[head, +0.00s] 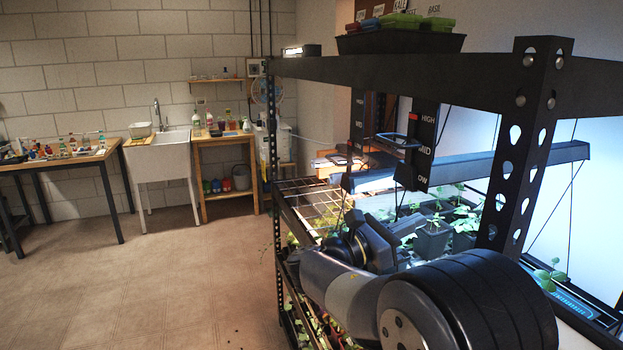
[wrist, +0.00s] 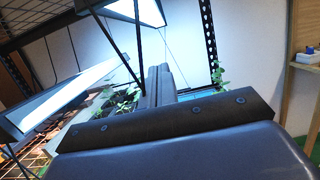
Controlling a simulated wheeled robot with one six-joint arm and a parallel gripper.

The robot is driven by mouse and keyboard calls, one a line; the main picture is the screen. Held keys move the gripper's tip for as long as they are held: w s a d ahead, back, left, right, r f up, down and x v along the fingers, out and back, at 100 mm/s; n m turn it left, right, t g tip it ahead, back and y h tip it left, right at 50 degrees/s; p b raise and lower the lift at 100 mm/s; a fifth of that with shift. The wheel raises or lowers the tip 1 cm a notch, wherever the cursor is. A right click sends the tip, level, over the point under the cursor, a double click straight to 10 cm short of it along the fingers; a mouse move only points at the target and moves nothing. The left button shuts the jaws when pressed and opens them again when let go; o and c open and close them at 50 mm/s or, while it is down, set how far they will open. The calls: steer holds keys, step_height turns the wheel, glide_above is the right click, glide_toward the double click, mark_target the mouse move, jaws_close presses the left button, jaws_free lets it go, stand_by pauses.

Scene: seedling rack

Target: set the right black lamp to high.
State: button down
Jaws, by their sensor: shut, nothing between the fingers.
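Two dark height panels hang from the rack's top beam in the head view. The right panel (head: 424,125) is marked HIGH, MID and LOW, with a red mark by HIGH. The left panel (head: 358,125) is partly hidden.
The black rack post (head: 526,145) stands close to the right of my arm. Potted seedlings (head: 432,240) fill the shelf beyond my gripper. Lit lamp undersides (wrist: 60,95) and thin cords show in the wrist view. Open floor (head: 150,290) lies to the left.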

steer(key=w+d+r+p, duration=0.2)
steer(key=d+r+p, duration=0.1)
steer(key=d+r, duration=0.3)
steer(key=shift+x, duration=1.15)
steer(key=shift+f, duration=0.1)
